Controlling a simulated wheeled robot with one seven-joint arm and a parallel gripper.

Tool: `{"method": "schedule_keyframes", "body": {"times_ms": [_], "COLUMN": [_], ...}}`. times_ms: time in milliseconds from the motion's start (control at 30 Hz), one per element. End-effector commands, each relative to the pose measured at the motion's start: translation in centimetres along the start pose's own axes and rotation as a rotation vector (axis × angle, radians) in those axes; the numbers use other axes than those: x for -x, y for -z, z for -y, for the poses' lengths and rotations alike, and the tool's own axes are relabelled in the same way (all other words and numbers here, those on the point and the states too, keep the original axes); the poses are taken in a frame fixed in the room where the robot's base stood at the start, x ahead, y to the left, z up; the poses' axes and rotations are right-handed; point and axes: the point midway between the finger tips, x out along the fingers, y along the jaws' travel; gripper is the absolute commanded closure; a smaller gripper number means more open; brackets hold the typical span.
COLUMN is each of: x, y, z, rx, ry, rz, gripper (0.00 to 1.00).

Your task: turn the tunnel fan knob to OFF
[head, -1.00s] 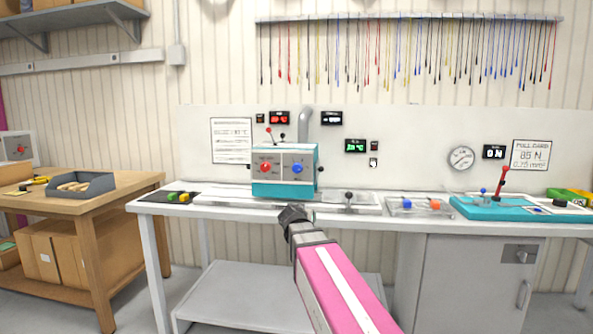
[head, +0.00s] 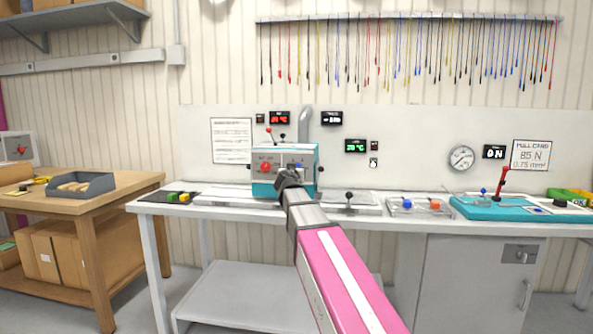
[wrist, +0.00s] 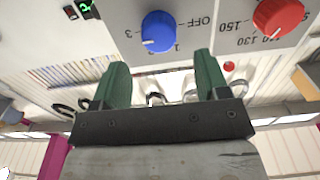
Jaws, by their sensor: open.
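The teal and grey machine box (head: 258,187) stands on the white bench. Its front has a red knob (head: 265,167) on the left and a blue knob (head: 299,166) on the right, partly hidden by my gripper in the head view. In the wrist view, the blue knob (wrist: 159,32) has OFF, 1 and 3 marked around it; its exact setting is unclear. The red knob (wrist: 279,16) has temperature numbers around it. My gripper (wrist: 160,72) is open and empty, its green fingers apart, just short of the blue knob and roughly lined up with it.
A small red button or light (wrist: 229,66) is on the panel near the right finger. Levers (head: 270,137) rise from the machine's top and a grey duct (head: 305,122) stands behind it. A black-knobbed lever (head: 349,196) stands on the bench to the right.

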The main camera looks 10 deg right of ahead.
Motion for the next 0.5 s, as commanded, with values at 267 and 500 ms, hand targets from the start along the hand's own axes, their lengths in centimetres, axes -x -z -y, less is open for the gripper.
{"method": "schedule_keyframes", "body": {"times_ms": [267, 500], "x": [-4.7, -5.3], "y": [0.1, 0.0], "z": [0.1, 0.0], "rx": [0.000, 0.000], "ry": [-0.001, 0.000], "rz": [0.000, 0.000], "gripper": [0.32, 0.32]}}
